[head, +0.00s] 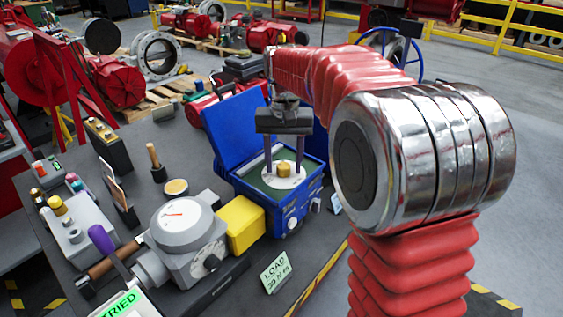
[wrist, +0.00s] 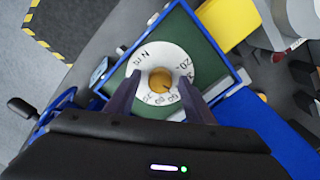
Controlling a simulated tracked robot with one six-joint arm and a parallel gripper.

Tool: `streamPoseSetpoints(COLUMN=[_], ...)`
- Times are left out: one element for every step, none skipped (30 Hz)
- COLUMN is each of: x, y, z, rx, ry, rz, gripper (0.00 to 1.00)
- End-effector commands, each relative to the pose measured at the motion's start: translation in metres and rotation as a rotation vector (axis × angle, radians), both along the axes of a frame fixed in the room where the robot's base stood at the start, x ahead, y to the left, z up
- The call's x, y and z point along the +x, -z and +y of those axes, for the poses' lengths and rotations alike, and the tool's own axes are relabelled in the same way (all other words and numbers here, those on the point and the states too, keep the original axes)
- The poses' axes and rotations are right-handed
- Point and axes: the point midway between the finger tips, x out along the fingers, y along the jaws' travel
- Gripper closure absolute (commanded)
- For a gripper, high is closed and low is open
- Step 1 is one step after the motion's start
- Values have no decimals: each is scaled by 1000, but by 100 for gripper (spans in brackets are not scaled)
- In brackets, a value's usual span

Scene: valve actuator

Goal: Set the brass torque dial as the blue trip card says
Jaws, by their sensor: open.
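The brass torque dial knob (head: 284,170) stands at the centre of a white round scale (head: 270,181) in an open blue box (head: 262,199). In the wrist view, the knob (wrist: 160,79) sits on the scale (wrist: 150,58), which reads "N m" with numbers around the rim, mostly too small to read. My gripper (head: 284,174) points down over it, open, one finger on each side of the knob; in the wrist view (wrist: 158,78), gaps show between fingers and knob. A small pale-blue card (head: 336,203) stands right of the box, its writing unreadable; it may be the trip card.
The box's blue lid (head: 236,128) stands open behind. A yellow block (head: 240,224) and grey valve actuator with a gauge (head: 184,222) are to the left. A "LOAD 20 N m" card (head: 275,270) stands in front. A green "TRIED" label (head: 123,303) shows at bottom left.

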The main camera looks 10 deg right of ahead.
Motion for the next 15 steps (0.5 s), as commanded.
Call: streamPoseSetpoints(x=[0,0,0,0,0,0,0,0,0,0,0,0,0,0,0], y=[0,0,0,0,0,0,0,0,0,0,0,0,0,0,0], z=[0,0,0,0,0,0,0,0,0,0,0,0,0,0,0], rx=[0,0,0,0,0,0,0,0,0,0,0,0,0,0,0], ry=[0,0,0,0,0,0,0,0,0,0,-1,-1,-1,-1,-1], rz=[0,0,0,0,0,0,0,0,0,0,0,0,0,0,0], gripper=[52,52,52,53,55,58,60,62,65,67,69,72,74,76,79])
